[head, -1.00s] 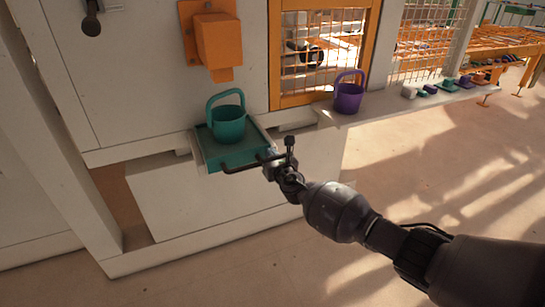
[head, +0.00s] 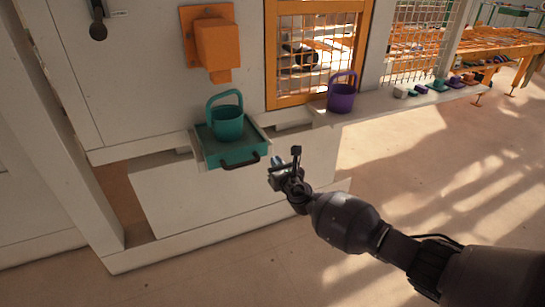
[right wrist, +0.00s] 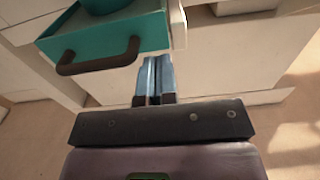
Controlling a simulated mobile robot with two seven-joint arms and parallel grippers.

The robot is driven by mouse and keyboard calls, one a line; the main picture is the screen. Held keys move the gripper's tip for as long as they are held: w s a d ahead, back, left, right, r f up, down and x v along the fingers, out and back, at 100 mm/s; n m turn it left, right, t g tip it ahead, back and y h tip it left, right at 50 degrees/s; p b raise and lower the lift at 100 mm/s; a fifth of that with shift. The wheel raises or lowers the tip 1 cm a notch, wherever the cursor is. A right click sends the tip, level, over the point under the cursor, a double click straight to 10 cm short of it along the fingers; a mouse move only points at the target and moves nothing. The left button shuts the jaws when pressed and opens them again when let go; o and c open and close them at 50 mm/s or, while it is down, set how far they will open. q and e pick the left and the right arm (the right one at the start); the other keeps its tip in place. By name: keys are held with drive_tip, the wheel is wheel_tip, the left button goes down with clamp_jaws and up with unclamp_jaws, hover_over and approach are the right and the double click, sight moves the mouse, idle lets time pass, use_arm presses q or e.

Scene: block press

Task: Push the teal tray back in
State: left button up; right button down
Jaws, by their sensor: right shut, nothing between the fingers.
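The teal tray (head: 233,151) sticks out from the white machine front, below the orange spout. Its dark handle (head: 241,162) is on the front face and nothing holds it. A teal bucket (head: 226,122) stands upright in the tray. My right gripper (head: 277,164) is shut and empty, to the right of the tray's front and apart from the handle. In the right wrist view the closed fingers (right wrist: 154,80) point toward the machine, just right of the handle (right wrist: 98,57) and below the tray (right wrist: 120,33). My left gripper is not in view.
An orange dispenser (head: 217,45) is fixed above the tray. A purple bucket (head: 341,95) stands on the white ledge to the right, by the orange mesh door (head: 316,55). Small coloured blocks lie farther along the ledge. Open floor (head: 430,170) is at the right.

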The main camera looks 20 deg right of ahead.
use_arm(q)
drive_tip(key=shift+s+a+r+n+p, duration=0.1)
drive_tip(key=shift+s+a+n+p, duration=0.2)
drive_tip(key=shift+p, duration=0.6)
use_arm(e)
drive_tip(key=s, duration=0.7)
drive_tip(key=shift+s+d, duration=0.15)
drive_tip(key=s+a+f+m+g+p, duration=0.1)
drive_tip(key=s+f+m+g+p, duration=0.15)
drive_tip(key=s+m, duration=0.85)
drive_tip(key=s+f+m+g+p, duration=0.25)
drive_tip(key=s+m, duration=0.55)
drive_tip(key=s, duration=0.6)
use_arm(q)
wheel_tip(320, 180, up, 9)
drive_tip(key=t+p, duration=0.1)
drive_tip(key=p, duration=0.4)
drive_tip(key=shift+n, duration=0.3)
use_arm(e)
drive_tip(key=s+r+m+g, duration=0.1)
drive_tip(key=s+r+m, duration=0.1)
drive_tip(key=s+m, duration=0.6)
drive_tip(key=s+r+m+g, duration=0.1)
drive_tip(key=s+r+m, duration=0.1)
drive_tip(key=s+m, duration=0.6)
drive_tip(key=s, duration=0.6)
drive_tip(key=shift+s+d+r+h, duration=0.2)
drive_tip(key=shift+s+r+h, duration=0.1)
drive_tip(key=shift+s+r, duration=0.1)
